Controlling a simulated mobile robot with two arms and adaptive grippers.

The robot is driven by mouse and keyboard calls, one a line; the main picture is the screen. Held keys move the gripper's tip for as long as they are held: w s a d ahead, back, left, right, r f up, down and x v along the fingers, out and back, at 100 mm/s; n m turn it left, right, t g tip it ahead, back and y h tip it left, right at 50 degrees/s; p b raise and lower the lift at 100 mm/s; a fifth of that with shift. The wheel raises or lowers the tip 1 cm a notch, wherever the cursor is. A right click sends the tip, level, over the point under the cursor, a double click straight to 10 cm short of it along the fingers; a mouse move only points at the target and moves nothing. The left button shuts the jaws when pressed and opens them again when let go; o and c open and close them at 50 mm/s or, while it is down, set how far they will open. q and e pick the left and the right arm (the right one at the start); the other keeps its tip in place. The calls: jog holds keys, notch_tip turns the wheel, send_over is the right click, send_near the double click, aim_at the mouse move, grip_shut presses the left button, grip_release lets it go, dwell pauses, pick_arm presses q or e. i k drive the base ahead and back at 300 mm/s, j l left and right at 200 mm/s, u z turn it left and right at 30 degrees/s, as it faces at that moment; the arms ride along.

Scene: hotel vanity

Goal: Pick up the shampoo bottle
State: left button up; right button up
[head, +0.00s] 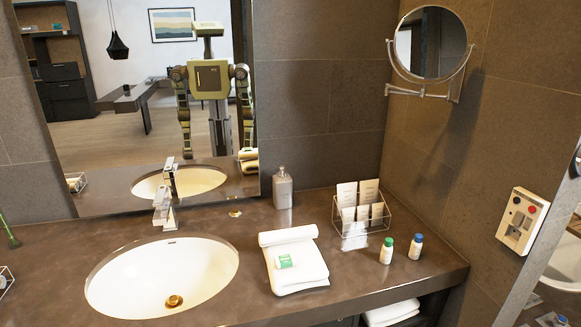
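A grey pump-style bottle (283,188) stands at the back by the mirror. Neither of my grippers is directly in view. My reflection shows in the mirror with both arms hanging down, too small to judge the grippers.
The dark counter (345,283) holds a white sink (130,279) with a chrome faucet (163,208), folded white towels (300,266) with a green-white packet (284,261), and a wire rack (362,222) of cards behind the small bottles. A round mirror (431,44) juts from the right wall.

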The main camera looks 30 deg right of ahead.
aim_at(387, 249)
jog(key=k+l+z, duration=0.1)
jog(key=l, duration=0.35)
jog(key=k+l, duration=0.1)
jog(key=l, duration=0.35)
jog(key=k+l+z, duration=0.15)
jog(key=l, duration=0.35)
jog(key=i, duration=0.05)
